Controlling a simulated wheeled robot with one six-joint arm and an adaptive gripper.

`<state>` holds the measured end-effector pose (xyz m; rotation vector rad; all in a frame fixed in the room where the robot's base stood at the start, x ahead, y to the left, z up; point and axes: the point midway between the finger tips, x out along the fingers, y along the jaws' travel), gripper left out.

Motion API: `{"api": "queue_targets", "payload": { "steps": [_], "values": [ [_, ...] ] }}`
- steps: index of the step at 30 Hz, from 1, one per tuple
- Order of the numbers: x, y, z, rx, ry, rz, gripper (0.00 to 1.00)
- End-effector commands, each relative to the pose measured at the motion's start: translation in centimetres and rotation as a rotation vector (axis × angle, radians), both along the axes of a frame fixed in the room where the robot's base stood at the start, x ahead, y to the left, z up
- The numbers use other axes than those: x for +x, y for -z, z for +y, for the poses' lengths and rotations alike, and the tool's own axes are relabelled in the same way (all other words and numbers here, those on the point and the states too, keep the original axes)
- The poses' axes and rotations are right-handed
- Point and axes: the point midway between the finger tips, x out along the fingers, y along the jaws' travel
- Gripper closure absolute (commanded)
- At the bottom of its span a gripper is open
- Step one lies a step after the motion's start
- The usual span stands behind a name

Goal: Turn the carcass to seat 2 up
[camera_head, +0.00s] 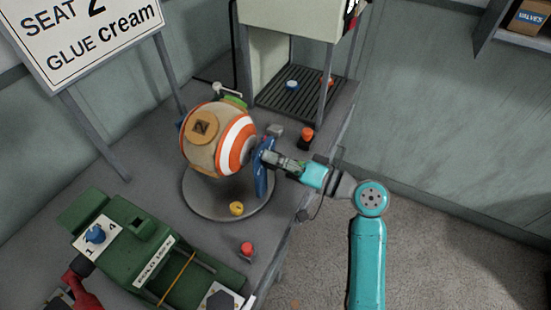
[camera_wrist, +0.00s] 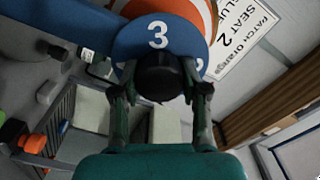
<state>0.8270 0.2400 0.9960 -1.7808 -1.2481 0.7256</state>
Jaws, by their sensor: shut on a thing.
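The carcass (camera_head: 209,152) is a ball with tan, orange and white panels, held above a round grey base (camera_head: 222,212). Its tan seat marked 2 (camera_head: 202,127) shows on the upper side, facing up and toward the head camera. A blue disc (camera_head: 262,168) stands at the ball's right side; in the wrist view the blue disc (camera_wrist: 153,38) shows a white 3 near the dark knob (camera_wrist: 160,78). My gripper (camera_head: 270,157) is at this disc from the right, and in the wrist view its fingers are shut on the dark knob. The ball's far side is hidden.
A sign (camera_head: 85,35) reads SEAT 2, GLUE cream. A green machine (camera_head: 135,250) with a blue knob stands at front left. A press (camera_head: 300,85) with a slatted bed stands behind.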

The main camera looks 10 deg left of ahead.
Motion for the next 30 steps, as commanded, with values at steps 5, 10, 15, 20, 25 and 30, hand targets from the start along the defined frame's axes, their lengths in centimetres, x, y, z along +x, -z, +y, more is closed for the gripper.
{"api": "queue_targets", "payload": {
  "steps": [5, 10, 15, 20, 25, 30],
  "values": [
    [0.04, -0.07, 0.10, 0.031, -0.001, 0.081, 1.00],
    [0.05, -0.05, 0.11, 0.060, -0.001, 0.160, 1.00],
    [0.05, -0.04, 0.11, 0.089, -0.001, 0.241, 1.00],
    [0.05, -0.03, 0.11, 0.115, -0.001, 0.311, 1.00],
    [0.06, -0.01, 0.11, 0.139, -0.001, 0.378, 1.00],
    [0.05, 0.00, 0.11, 0.158, -0.001, 0.429, 1.00]
  ]
}}
